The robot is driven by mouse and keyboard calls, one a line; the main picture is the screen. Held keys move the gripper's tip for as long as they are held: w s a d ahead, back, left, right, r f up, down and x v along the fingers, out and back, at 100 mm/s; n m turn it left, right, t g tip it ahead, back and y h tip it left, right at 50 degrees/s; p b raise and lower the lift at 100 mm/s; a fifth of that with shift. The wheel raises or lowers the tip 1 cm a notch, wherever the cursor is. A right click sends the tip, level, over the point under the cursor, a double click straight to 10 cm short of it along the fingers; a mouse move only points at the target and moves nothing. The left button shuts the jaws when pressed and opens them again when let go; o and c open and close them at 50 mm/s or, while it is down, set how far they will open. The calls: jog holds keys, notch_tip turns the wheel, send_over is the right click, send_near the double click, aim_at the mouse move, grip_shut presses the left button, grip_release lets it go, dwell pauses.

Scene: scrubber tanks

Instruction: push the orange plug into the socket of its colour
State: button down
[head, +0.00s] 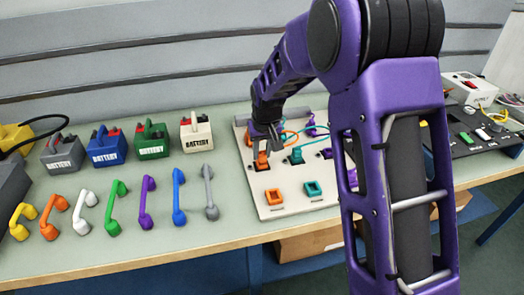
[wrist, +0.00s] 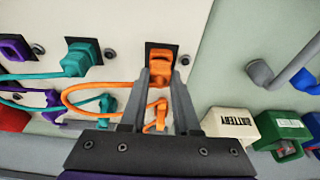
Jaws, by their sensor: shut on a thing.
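The orange plug (head: 262,162) stands on a black square pad on the pale board. It also shows in the wrist view (wrist: 160,62), with an orange cable looping from it. My gripper (head: 264,149) reaches down onto the plug from above. In the wrist view its two fingers (wrist: 161,78) are shut on the plug, one on each side. The orange socket (head: 273,196), a square frame, is on the same board, nearer the front edge than the plug. The socket is outside the wrist view.
A teal plug (head: 296,155) on its own pad and a teal socket (head: 313,188) are just to the right. A purple plug (wrist: 14,46) is farther along. Batteries and coloured handles stand left of the board (head: 299,211).

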jog(key=shift+f, duration=0.35)
jog(key=c, duration=1.1)
grip_release()
jog(key=shift+f, duration=0.1)
jog(key=o, duration=0.5)
jog(key=shift+o, duration=0.4)
jog(key=o, duration=0.4)
jog(key=shift+o, duration=0.2)
notch_tip(320, 180, up, 9)
jog(key=p, duration=0.5)
jog(key=shift+f, duration=0.15)
